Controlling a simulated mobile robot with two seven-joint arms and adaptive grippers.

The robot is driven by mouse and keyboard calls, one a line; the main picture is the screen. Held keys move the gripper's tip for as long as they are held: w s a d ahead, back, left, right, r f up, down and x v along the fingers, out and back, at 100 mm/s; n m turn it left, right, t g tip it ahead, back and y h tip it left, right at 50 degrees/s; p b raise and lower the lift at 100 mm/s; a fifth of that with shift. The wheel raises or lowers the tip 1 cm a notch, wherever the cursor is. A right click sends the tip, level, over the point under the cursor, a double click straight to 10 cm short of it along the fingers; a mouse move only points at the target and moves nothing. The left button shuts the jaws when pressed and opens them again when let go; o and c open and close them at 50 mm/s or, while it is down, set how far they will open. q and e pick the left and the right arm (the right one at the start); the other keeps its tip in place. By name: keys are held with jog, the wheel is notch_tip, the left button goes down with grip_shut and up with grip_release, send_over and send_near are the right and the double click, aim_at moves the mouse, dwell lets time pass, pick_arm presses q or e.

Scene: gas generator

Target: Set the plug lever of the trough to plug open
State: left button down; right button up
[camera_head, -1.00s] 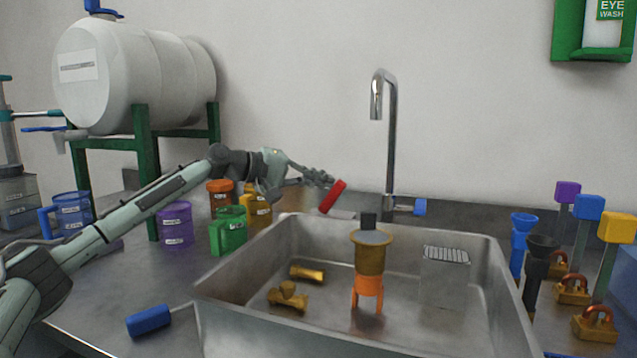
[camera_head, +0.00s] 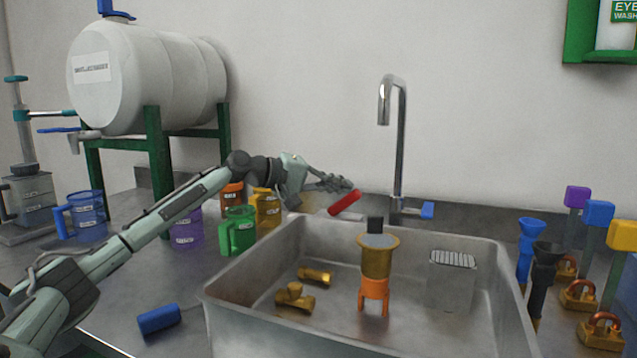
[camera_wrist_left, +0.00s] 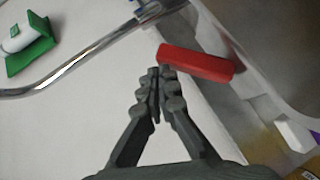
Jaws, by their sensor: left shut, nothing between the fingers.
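The trough (camera_head: 222,283) is a steel sink in the bench. The red plug lever (camera_head: 344,202) is at its back rim, left of the tap, tilted with its right end higher in the head view. In the left wrist view the red lever (camera_wrist_left: 197,64) lies just beyond and to the right of my fingertips. My left gripper (camera_head: 350,184) is shut and empty, close above the lever; its closed fingers also show in the left wrist view (camera_wrist_left: 160,72). I cannot tell whether they touch the lever. My right gripper is out of view.
A tap (camera_head: 400,140) with a blue handle (camera_head: 427,209) stands right of the lever. A brass and orange piece (camera_head: 375,260) stands in the trough. Padlocks (camera_head: 600,332) are at the right.

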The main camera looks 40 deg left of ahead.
pick_arm(q)
jog(key=v, duration=1.2)
dwell(0.4)
